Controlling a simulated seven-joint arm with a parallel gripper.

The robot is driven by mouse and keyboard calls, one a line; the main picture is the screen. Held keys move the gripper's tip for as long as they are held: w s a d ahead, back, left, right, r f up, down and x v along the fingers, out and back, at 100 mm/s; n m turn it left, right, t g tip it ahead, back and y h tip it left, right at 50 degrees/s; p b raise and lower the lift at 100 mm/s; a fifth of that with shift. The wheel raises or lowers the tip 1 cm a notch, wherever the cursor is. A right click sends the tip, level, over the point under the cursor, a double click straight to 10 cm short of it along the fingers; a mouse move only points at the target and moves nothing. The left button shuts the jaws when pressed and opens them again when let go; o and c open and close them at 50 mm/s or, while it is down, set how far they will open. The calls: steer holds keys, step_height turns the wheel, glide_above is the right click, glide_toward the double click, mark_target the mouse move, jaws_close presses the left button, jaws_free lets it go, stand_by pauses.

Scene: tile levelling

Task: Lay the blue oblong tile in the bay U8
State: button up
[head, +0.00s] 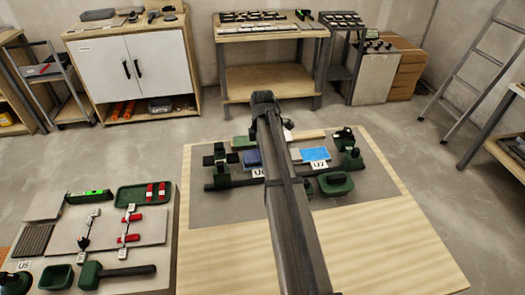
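Two blue tiles show on the grey area of the wooden table. A bright blue oblong tile (315,154) lies right of my arm, by a label (319,163) that seems to read U7. A dark blue tile (252,158) lies left of my arm, above a label (258,172) that may read U8 or U6. I cannot tell which tile the task names. My arm reaches across the table between them. Its gripper is mostly hidden behind my own arm, so its fingers and anything held do not show clearly.
Dark green clamp-like tools (351,158) stand around the tiles, with a dark bar (232,182) in front. A side table (110,277) at left holds several tools and a green tray (144,194). The wooden table's front (400,255) is clear.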

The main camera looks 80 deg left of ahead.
steer(key=shift+f, duration=0.6)
stand_by(1.0)
steer(key=o, duration=1)
steer(key=shift+r, duration=0.1)
steer(key=shift+r, duration=3.9)
steer(key=shift+w, duration=0.1)
